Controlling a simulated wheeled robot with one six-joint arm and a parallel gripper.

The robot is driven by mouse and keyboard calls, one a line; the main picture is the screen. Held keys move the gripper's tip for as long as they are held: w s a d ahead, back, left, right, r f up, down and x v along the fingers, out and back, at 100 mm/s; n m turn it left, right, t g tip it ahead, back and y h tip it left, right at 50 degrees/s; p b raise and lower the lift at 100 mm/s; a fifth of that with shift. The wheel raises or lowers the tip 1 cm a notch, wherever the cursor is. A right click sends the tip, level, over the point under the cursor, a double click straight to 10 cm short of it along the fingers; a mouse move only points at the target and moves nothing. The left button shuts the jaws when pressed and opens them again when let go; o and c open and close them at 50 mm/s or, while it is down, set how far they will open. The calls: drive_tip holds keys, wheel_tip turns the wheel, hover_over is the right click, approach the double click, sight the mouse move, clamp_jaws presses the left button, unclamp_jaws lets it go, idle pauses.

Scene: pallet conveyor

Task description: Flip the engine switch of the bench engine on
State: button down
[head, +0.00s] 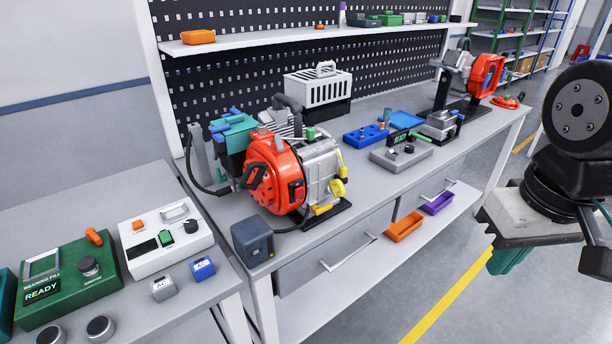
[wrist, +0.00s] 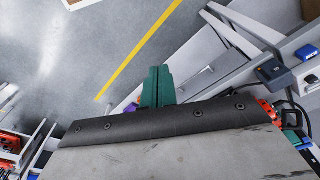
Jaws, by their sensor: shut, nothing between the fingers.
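The bench engine (head: 292,172) stands on the grey workbench, with an orange-red round housing, a grey metal block and yellow caps. A small dark switch (head: 296,191) seems to sit on the front of its orange housing; its position is too small to tell. My gripper (head: 510,258) hangs at the right in the head view, well apart from the engine and in front of the bench. Its green fingers show in the wrist view (wrist: 157,86), closed together with nothing between them. In the wrist view only a bit of the engine's orange (wrist: 268,108) shows at the right edge.
A dark blue-grey box (head: 253,242) stands at the bench's near corner. Drawer handles (head: 348,254), an orange bin (head: 404,228) and a purple bin (head: 438,204) lie along the bench front. A side table (head: 180,318) with green and white devices is at the left. The floor is clear.

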sight(299, 193)
drive_tip(key=shift+d, duration=0.1)
drive_tip(key=w+a+n+t+y, duration=0.2)
drive_tip(key=w+a+n+t, duration=0.1)
drive_tip(key=w+a+n, duration=1.6)
drive_tip(key=w+n, duration=0.2)
drive_tip(key=n, duration=0.3)
drive_tip(key=shift+f+n+y, duration=0.2)
drive_tip(key=shift+n+y, duration=0.2)
drive_tip(key=w+a+f, duration=0.4)
drive_tip(key=w+f, duration=0.2)
drive_tip(key=f, duration=0.2)
drive_tip(key=shift+w+a+f, duration=0.25)
drive_tip(key=shift+w, duration=0.15)
